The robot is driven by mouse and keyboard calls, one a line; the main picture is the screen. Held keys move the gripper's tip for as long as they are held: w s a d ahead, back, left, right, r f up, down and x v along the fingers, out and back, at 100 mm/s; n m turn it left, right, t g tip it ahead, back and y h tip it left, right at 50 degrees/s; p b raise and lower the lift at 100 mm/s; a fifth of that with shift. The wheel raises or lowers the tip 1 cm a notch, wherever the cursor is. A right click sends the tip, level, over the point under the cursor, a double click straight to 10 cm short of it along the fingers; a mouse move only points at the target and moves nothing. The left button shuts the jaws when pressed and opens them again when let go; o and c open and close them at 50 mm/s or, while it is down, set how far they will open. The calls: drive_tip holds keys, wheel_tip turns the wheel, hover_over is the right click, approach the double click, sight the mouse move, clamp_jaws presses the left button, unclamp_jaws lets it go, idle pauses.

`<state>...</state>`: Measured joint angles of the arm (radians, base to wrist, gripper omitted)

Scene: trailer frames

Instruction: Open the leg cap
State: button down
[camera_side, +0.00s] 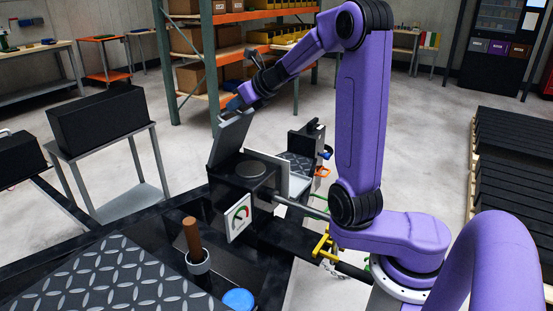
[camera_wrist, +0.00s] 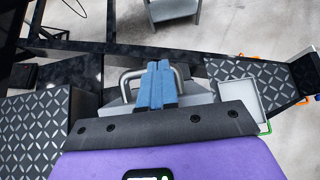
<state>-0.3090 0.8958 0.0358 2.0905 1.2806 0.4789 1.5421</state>
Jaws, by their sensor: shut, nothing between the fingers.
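A dark flat lid (camera_side: 231,139), apparently the leg cap, stands steeply tilted up at the left of a black box on the trailer frame. My gripper (camera_side: 233,106) is at the lid's upper edge. In the wrist view my gripper's blue fingers (camera_wrist: 160,68) are together with nothing between them. They overlap a grey U-shaped handle (camera_wrist: 128,78) on a grey plate. I cannot tell whether they touch it.
A white-faced gauge (camera_side: 239,216) is on the box's front. A brown grip (camera_side: 193,236) stands in a grey cup, near a blue round cap (camera_side: 238,299). Diamond plate (camera_side: 100,280) covers the front left. A second box with diamond plate (camera_side: 297,164) stands behind. Open floor lies beyond.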

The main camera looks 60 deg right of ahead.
drive_tip(key=shift+w+r, duration=0.1)
drive_tip(key=shift+w, duration=0.15)
idle(0.4)
drive_tip(key=shift+s+r, duration=0.15)
drive_tip(key=shift+r, duration=0.1)
drive_tip(key=s+r, duration=0.5)
drive_tip(key=r, duration=0.3)
drive_tip(key=s+a+f+n+g+y, duration=0.2)
drive_tip(key=s+a+f+n+g, duration=0.25)
drive_tip(key=a+n, duration=0.55)
drive_tip(key=s+a+f+n+g+y, duration=0.3)
drive_tip(key=a+f+n, duration=0.4)
drive_tip(key=n, duration=0.5)
drive_tip(key=s+f+n+g+h, duration=0.1)
drive_tip(key=s+f+n, duration=0.3)
drive_tip(key=s+n, duration=0.7)
drive_tip(key=s+f+n+g+h, duration=0.2)
drive_tip(key=s+f+n+h, duration=0.1)
drive_tip(key=s+n, duration=0.9)
drive_tip(key=n, duration=0.3)
drive_tip(key=shift+s+f+n, duration=0.2)
drive_tip(key=shift+f+n, duration=0.15)
drive_tip(key=shift+n, duration=0.05)
